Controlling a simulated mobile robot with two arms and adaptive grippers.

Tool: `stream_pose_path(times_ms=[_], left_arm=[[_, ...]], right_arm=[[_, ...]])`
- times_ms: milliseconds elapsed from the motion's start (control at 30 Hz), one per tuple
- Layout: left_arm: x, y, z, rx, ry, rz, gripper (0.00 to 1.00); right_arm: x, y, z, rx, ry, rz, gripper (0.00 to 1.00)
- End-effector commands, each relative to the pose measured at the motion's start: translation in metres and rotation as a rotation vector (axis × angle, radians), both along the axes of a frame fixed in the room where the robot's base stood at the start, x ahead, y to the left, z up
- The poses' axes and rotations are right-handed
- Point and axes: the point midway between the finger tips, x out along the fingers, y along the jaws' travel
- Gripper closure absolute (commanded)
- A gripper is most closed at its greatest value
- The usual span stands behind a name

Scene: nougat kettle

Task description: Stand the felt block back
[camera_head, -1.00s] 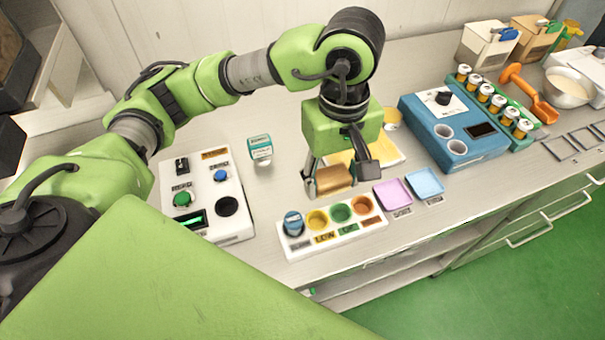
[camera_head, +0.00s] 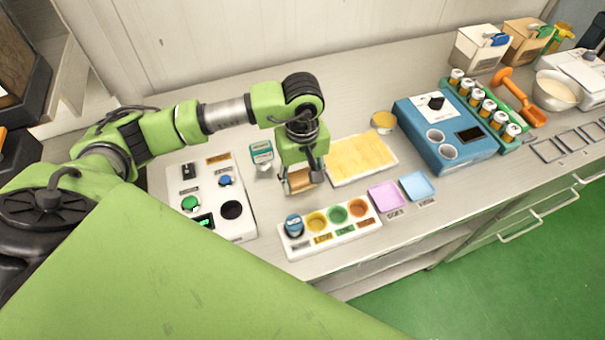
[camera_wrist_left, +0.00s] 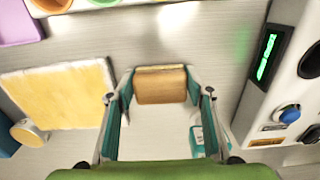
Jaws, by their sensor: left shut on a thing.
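The felt block is a small tan-brown block (camera_head: 300,184) with a paler side. My left gripper (camera_head: 300,181) is shut on it, just behind the white tray with coloured cups in the head view. In the left wrist view the block (camera_wrist_left: 161,85) sits between the two fingers of my left gripper (camera_wrist_left: 160,92). I cannot tell whether its underside touches the bench. My right gripper is not in view.
A white control box (camera_head: 240,194) stands left of the gripper, with a small teal-topped container (camera_head: 261,152) close by. A yellow slab (camera_head: 362,157) lies to the right. The cup tray (camera_head: 335,237) and pink dish (camera_head: 386,196) are in front.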

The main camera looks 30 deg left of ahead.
Motion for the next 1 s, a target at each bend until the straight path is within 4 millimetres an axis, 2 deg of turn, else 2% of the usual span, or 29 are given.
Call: stream_pose_path(times_ms=[367, 400, 433, 800, 900, 1000], left_arm=[[0.000, -0.001, -0.005, 0.000, -0.001, -0.001, 0.76], [0.000, -0.001, -0.003, 0.000, -0.001, -0.001, 0.42], [0.000, 0.000, -0.003, 0.000, -0.001, 0.000, 0.36], [0.000, -0.001, -0.001, -0.001, -0.001, 0.000, 0.36], [0.001, -0.001, 0.003, -0.001, -0.003, 0.000, 0.36], [0.002, -0.001, 0.017, -0.002, -0.008, 0.000, 0.36]], right_arm=[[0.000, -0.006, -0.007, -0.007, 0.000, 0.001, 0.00], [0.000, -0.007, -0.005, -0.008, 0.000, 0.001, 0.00], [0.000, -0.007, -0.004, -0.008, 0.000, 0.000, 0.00], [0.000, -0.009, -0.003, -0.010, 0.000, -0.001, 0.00], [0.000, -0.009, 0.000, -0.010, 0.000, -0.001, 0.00], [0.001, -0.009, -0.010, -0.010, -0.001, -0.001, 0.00]])
